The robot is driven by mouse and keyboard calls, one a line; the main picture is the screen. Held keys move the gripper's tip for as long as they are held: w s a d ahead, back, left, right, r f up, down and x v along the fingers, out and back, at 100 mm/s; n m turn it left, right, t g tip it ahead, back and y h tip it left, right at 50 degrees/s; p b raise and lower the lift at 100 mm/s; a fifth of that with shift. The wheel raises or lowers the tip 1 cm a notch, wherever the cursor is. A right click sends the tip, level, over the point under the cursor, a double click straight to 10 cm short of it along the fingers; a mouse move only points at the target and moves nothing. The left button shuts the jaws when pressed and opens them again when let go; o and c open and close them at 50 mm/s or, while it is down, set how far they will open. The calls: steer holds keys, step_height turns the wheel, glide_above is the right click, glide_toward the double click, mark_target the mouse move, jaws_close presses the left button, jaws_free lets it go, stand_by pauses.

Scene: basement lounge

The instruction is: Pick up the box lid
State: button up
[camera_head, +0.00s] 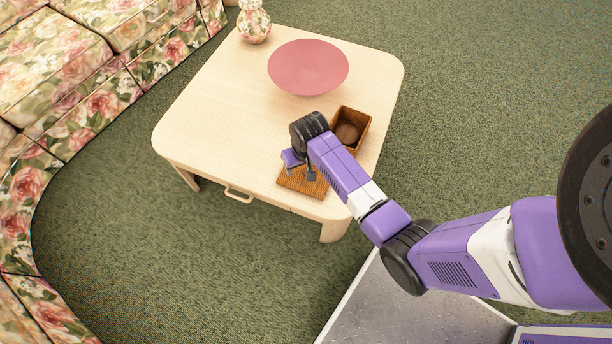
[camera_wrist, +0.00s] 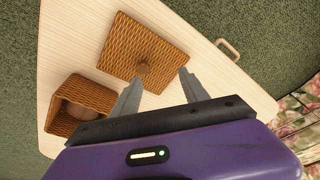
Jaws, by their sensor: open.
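The box lid (camera_head: 300,182) is a flat, square, orange-brown woven piece lying on the pale wooden table near its front edge. The open woven box (camera_head: 351,130) stands behind the lid to the right, and also shows in the wrist view (camera_wrist: 80,104).
The table (camera_head: 215,100) also holds a wide pink bowl (camera_head: 308,67) and a floral vase (camera_head: 254,22) toward the back. A floral sofa (camera_head: 60,60) is at the left. The table's left part is clear. A drawer handle (camera_head: 239,195) sticks out at the front.

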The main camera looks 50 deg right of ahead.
mark_target(296, 182)
steer(key=d, duration=0.3)
steer(key=shift+s+f+g, duration=0.15)
steer(key=shift+s+g, duration=0.15)
steer(key=shift+s, duration=0.1)
steer(key=shift+d+f+b, duration=0.15)
steer(key=shift+f+b, duration=0.2)
steer(key=shift+f, duration=0.45)
steer(key=f, duration=0.2)
steer(key=f+b, duration=0.1)
steer(key=f, duration=0.2)
steer(key=shift+w+d+f+b, duration=0.2)
steer(key=shift+w+f+b, duration=0.1)
steer(key=shift+f+b, duration=0.1)
jaws_close()
